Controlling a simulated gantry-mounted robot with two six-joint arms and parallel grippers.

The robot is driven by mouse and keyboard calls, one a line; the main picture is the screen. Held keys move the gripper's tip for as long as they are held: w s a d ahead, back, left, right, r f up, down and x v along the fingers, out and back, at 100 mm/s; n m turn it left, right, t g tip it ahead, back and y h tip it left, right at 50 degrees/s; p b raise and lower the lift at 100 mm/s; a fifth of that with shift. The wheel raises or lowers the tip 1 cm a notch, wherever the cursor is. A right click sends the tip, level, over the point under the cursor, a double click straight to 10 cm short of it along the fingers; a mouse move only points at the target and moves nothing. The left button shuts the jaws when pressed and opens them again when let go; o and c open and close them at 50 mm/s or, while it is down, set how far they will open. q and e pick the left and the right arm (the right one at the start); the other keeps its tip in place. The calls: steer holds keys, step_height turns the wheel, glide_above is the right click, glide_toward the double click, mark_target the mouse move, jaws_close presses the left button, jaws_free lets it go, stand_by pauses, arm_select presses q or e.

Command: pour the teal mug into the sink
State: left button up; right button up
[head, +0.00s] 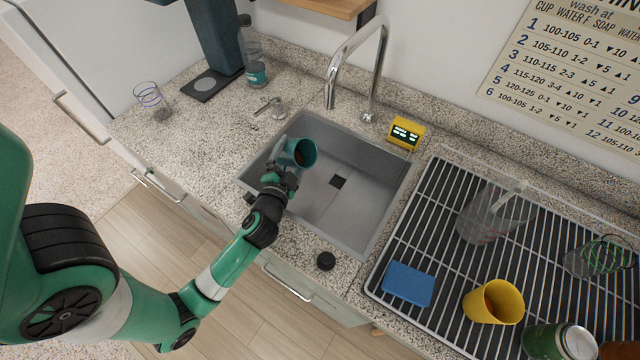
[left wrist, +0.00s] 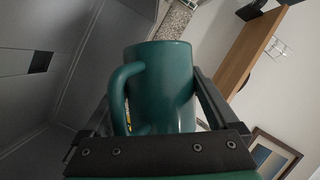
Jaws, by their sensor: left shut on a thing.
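The teal mug (head: 300,152) is held by my left gripper (head: 284,168) above the left part of the grey sink (head: 345,205). In the head view its dark opening faces the camera and the mug looks tilted; I cannot tell whether anything is in it. In the left wrist view the mug (left wrist: 162,88) sits between the two fingers (left wrist: 165,115), with its handle on the left side. The sink basin also shows in the left wrist view (left wrist: 40,90). My right gripper is not in view.
A chrome faucet (head: 360,65) stands behind the sink, with a yellow timer (head: 405,134) to its right. A black knob (head: 326,261) is at the front rim. A drying rack (head: 440,215) holds a yellow cup (head: 493,302), a blue sponge (head: 408,284) and a clear jug (head: 492,215).

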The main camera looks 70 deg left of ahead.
arm_select(q)
steer(key=shift+r+m, duration=0.4)
steer(key=shift+m, duration=0.1)
steer(key=shift+f+m+y+b, duration=0.2)
steer(key=shift+m+y+b, duration=0.1)
steer(key=shift+b, duration=0.3)
steer(key=shift+d+f+m+y+b, duration=0.15)
steer(key=shift+m+y+b, duration=0.15)
steer(key=shift+m+b, duration=0.25)
steer(key=shift+w+d+r+m+t, duration=0.2)
steer(key=shift+w+r+m+t, duration=0.05)
steer(key=shift+t, duration=0.05)
steer(key=shift+w+d+r+m+b, duration=0.2)
steer(key=shift+d+m+b, duration=0.1)
steer(key=shift+m+b, duration=0.15)
steer(key=shift+d+r+t, duration=0.1)
steer(key=shift+d+t, duration=0.05)
steer(key=shift+t, duration=0.15)
steer(key=shift+r+m, duration=0.1)
steer(key=shift+m, duration=0.15)
steer(key=shift+r+m+y+b, duration=0.1)
steer(key=shift+m+y+b, duration=0.2)
steer(key=shift+b, duration=0.05)
